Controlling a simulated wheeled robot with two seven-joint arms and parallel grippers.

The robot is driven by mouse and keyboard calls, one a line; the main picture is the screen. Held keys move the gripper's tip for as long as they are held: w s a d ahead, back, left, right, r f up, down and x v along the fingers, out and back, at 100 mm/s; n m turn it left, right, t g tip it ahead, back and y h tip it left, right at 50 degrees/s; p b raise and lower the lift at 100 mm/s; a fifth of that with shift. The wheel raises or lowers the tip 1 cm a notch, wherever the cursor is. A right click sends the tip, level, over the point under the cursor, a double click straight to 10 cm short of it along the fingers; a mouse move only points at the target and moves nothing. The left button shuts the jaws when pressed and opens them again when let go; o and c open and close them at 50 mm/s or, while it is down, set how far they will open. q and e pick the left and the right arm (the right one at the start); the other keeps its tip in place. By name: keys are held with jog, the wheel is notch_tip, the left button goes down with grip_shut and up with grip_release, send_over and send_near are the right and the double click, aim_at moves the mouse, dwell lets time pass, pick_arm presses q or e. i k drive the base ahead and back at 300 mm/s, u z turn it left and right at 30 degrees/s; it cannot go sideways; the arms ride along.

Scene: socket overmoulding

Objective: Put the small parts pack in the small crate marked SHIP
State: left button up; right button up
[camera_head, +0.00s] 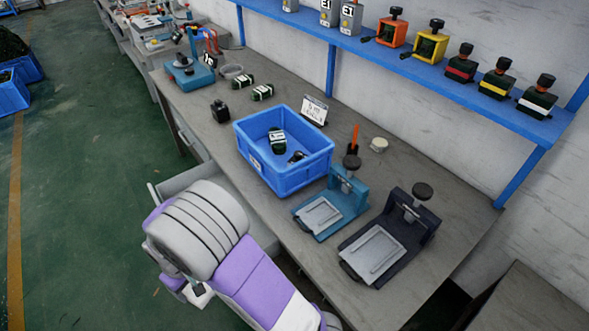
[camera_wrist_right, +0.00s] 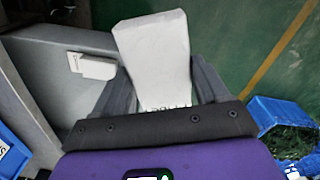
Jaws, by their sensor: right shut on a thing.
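My right gripper (camera_wrist_right: 160,95) is shut on a white pack (camera_wrist_right: 152,50) with dark print near its lower edge. The pack stands out between the two dark fingers, over the green floor beside the open grey drawer. In the head view my right arm largely hides this gripper. A blue crate (camera_head: 262,181) stands on the bench, up and to the right of the arm, with a few dark parts inside. Its small front label is too small to read, so I cannot tell whether it says SHIP. My left gripper is not in view.
The open drawer (camera_wrist_right: 45,70) holds a small white box (camera_wrist_right: 93,66). A sign card (camera_head: 314,110) stands behind the crate. A teal press (camera_head: 345,195) and a dark press (camera_head: 395,235) stand to its right. Blue floor bins (camera_head: 12,92) are far left.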

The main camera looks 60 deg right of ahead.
aim_at(281, 164)
jog(key=u, duration=0.05)
jog(key=k, duration=0.1)
jog(key=z, duration=0.9)
